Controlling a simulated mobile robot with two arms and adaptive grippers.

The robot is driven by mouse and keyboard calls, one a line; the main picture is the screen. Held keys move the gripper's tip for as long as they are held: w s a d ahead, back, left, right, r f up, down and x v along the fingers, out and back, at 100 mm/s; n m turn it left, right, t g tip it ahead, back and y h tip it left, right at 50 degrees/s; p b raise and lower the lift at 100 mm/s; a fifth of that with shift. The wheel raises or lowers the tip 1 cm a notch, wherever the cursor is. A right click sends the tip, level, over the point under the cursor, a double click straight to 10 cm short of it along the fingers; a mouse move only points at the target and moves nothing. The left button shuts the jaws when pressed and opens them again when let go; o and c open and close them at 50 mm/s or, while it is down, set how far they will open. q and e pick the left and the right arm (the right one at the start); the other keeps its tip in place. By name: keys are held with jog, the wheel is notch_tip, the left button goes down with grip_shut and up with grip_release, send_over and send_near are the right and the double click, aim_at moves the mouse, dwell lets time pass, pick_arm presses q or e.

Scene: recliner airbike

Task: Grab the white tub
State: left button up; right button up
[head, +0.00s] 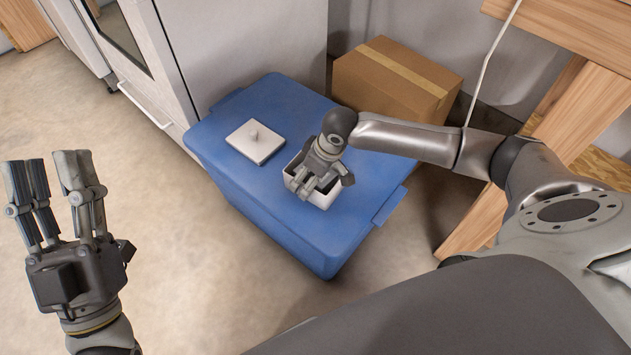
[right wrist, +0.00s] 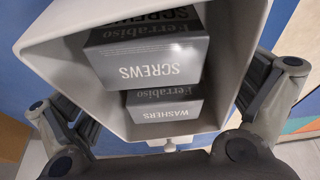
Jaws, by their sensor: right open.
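The white tub (head: 325,200) is an open-topped box on the blue bin's lid, partly hidden by my right gripper (head: 317,182). In the right wrist view the tub (right wrist: 95,62) fills the middle. It holds a dark grey screws box (right wrist: 150,62) and a dark grey washers box (right wrist: 163,110). My right gripper is open, with fingers on opposite outer sides of the tub; I cannot tell whether they touch it. My left gripper (head: 52,185) is open and empty, its fingers apart and pointing up, over the floor at the far left.
A white lid with a knob (head: 256,143) lies on the blue bin (head: 225,160), left of the tub. A cardboard box (head: 385,85) stands behind the bin. A wooden frame (head: 590,110) is at the right and a pale cabinet (head: 245,45) behind. Floor at left is clear.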

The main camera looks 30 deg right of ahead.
jog(key=shift+w+a+f, duration=0.1)
jog(key=shift+w+f, duration=0.05)
jog(key=shift+f, duration=0.35)
pick_arm(q)
jog(key=shift+s+a+r+t+h, duration=0.1)
jog(key=shift+s+r+t+h, duration=0.4)
jog(key=shift+s+r, duration=0.4)
jog(key=shift+s, duration=0.1)
pick_arm(e)
jog(key=c, duration=0.8)
